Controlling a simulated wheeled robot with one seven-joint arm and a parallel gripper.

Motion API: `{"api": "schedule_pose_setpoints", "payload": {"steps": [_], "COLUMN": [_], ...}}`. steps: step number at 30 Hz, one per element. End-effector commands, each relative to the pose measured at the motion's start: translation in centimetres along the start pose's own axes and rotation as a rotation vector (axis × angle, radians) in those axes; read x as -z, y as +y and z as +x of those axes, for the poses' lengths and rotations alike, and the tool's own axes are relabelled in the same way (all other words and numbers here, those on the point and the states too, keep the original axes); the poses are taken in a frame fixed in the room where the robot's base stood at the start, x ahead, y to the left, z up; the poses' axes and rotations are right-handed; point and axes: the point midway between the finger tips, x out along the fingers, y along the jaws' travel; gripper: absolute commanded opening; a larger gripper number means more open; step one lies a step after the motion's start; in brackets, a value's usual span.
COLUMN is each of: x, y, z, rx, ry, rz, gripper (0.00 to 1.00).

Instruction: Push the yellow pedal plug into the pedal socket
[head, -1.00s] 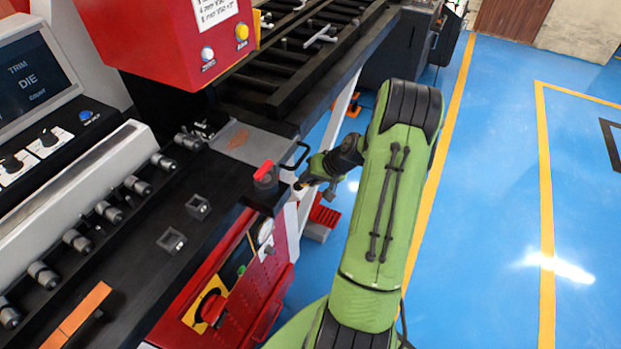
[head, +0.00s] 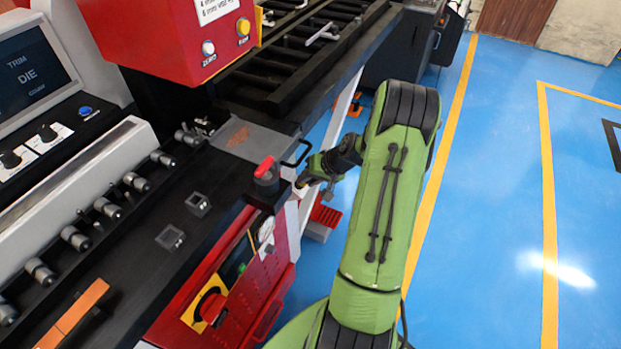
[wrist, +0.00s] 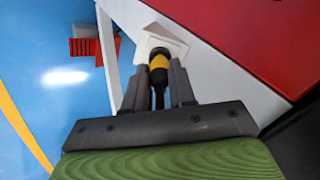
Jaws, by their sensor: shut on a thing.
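The yellow pedal plug (wrist: 158,63) shows in the wrist view as a yellow band with a black body, between my gripper's fingers. My gripper (wrist: 159,82) is shut on it. The plug's far end meets a white, box-shaped housing (wrist: 160,40) on the white panel, which looks like the pedal socket. I cannot tell how deep the plug sits, because its tip is hidden. In the head view my gripper (head: 303,185) is small, beside the machine's front right corner, and the plug is barely visible there.
A red ribbed pedal (head: 325,215) sits low near the floor; it also shows in the wrist view (wrist: 84,47). The red machine front (head: 250,285) and a black handle (head: 297,153) are close to my gripper. Blue floor (head: 480,200) is open to the right.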

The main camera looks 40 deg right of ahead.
Motion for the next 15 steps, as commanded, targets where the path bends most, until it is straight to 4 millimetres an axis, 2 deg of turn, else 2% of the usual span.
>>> {"api": "schedule_pose_setpoints", "payload": {"steps": [14,15], "x": [0.0,0.0], "y": [0.0,0.0], "z": [1.2,1.2], "rx": [0.001,0.001], "ry": [0.000,0.000], "rz": [-0.002,-0.001], "gripper": [0.00,0.31]}}
